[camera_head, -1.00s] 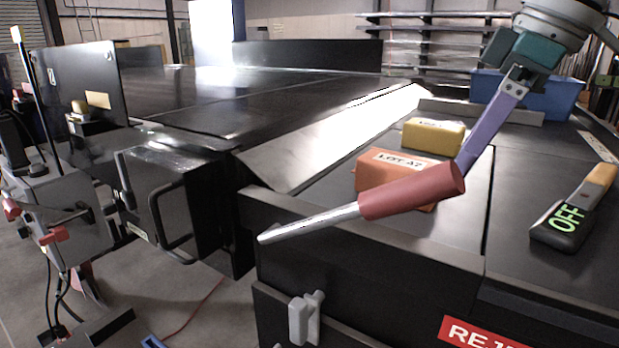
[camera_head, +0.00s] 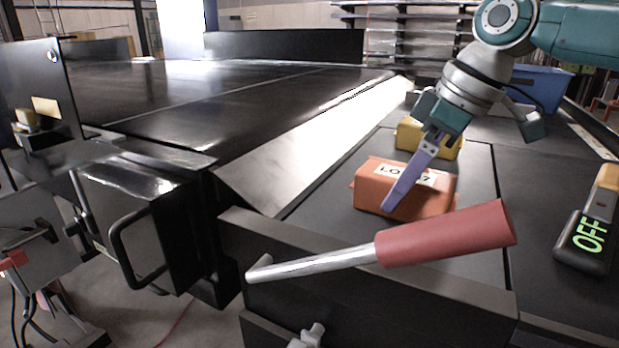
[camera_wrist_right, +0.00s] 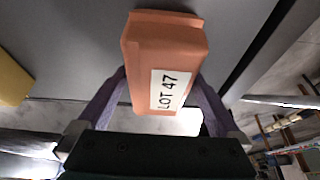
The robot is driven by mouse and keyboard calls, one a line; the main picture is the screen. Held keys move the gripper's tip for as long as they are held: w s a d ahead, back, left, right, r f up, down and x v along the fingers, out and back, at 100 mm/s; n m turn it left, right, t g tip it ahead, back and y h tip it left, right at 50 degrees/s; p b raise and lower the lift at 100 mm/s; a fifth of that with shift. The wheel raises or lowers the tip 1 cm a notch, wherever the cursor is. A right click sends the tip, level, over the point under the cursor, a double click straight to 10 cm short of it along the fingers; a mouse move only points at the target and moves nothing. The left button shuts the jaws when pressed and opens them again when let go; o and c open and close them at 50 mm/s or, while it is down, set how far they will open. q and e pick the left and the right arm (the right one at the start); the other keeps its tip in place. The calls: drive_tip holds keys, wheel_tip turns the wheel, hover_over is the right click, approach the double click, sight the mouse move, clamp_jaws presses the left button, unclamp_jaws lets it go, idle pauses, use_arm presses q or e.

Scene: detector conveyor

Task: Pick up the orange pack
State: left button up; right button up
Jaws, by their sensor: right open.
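The orange pack (camera_head: 440,200) lies on the dark surface beside the sloped metal plate, with a white label on top. My right gripper (camera_head: 402,190) is above and around it, pointing down. One purple finger shows in front of the pack's near face; the other is hidden. In the right wrist view the pack (camera_wrist_right: 150,55), its label reading "LOT 47", lies between the two spread purple fingers (camera_wrist_right: 160,85). Whether either finger touches the pack I cannot tell. My left gripper is not in view.
A yellow pack (camera_head: 408,134) stands just behind the orange one. A red-handled metal lever (camera_head: 445,235) crosses in front. A blue bin (camera_head: 545,88) stands at the back.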

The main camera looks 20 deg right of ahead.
drive_tip(key=shift+f, duration=0.25)
drive_tip(key=shift+w+r, duration=0.1)
clamp_jaws()
idle(0.6)
